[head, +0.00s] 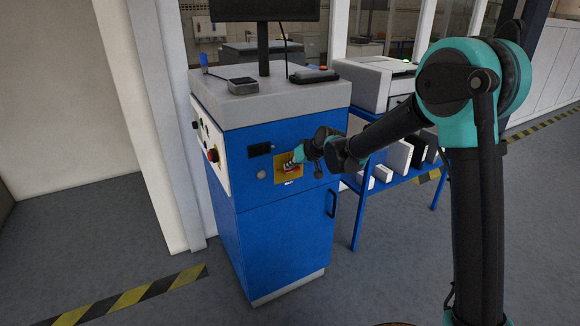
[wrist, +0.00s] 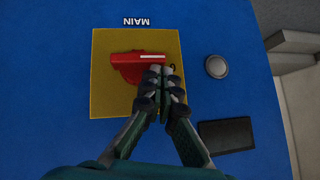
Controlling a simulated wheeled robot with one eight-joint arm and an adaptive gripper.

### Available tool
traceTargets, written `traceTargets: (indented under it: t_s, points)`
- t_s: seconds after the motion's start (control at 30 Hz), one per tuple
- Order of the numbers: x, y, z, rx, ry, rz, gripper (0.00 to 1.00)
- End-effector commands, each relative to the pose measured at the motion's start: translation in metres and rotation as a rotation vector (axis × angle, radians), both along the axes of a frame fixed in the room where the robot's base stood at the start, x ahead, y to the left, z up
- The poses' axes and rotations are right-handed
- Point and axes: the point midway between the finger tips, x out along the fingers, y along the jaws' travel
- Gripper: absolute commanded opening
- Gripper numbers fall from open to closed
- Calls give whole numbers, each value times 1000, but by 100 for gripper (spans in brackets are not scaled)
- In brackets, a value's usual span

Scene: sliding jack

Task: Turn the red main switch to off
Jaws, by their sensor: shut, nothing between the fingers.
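The red main switch (wrist: 127,66) sits on a yellow plate (wrist: 108,100) under an upside-down MAIN label (wrist: 134,21) in the wrist view. Its handle lies level with the label, with a white line along it. My gripper (wrist: 161,72) is shut, its fingertips together at the handle's right end in that view, hiding part of it. Whether they touch it I cannot tell. In the head view the yellow plate (head: 281,179) is on the front of the blue cabinet (head: 275,220), and my gripper (head: 297,156) covers much of the switch.
A round grey button (wrist: 216,66) and a dark rectangular panel (wrist: 225,135) are beside the plate. A side panel (head: 212,155) carries a red knob. A blue shelf table (head: 362,210) with boxes stands at the right. The floor before the cabinet is clear.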

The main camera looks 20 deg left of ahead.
Motion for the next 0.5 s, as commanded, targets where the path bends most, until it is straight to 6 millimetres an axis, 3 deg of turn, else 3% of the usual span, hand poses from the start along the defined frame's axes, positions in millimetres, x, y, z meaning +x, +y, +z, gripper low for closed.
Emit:
traceTargets:
  t_s: [0.5]
  points:
    - [0, 0, 9, 0, 0, 0, 0]
